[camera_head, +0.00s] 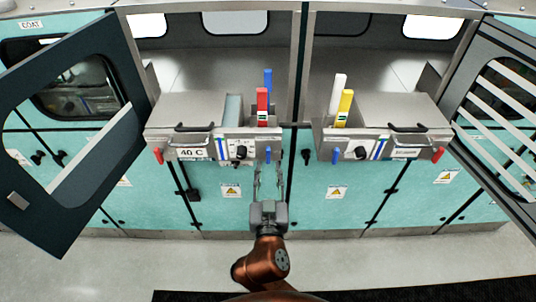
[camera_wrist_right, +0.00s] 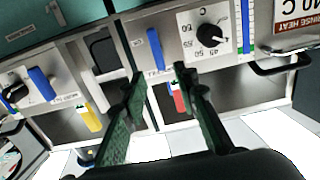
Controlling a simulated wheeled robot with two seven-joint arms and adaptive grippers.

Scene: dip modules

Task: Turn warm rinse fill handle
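The warm rinse fill handle appears to be the short blue lever (camera_head: 268,154) at the right end of the left station's front panel, the station marked 40 C. In the wrist view, which is upside down, this blue lever (camera_wrist_right: 155,48) hangs beside a temperature dial (camera_wrist_right: 212,38). My right gripper (camera_head: 268,172) is open and empty, its fingers pointing at the panel just below the lever. In the wrist view the fingertips (camera_wrist_right: 158,78) stand on either side of the line to the lever, apparently short of it. My left gripper is not in view.
A similar blue lever (camera_head: 336,155) sits on the right station. Red levers (camera_head: 158,155) are at the outer ends. Tall red (camera_head: 262,105) and yellow (camera_head: 345,105) handles stand above the stations. Open doors (camera_head: 75,190) flank both sides. The floor in front is clear.

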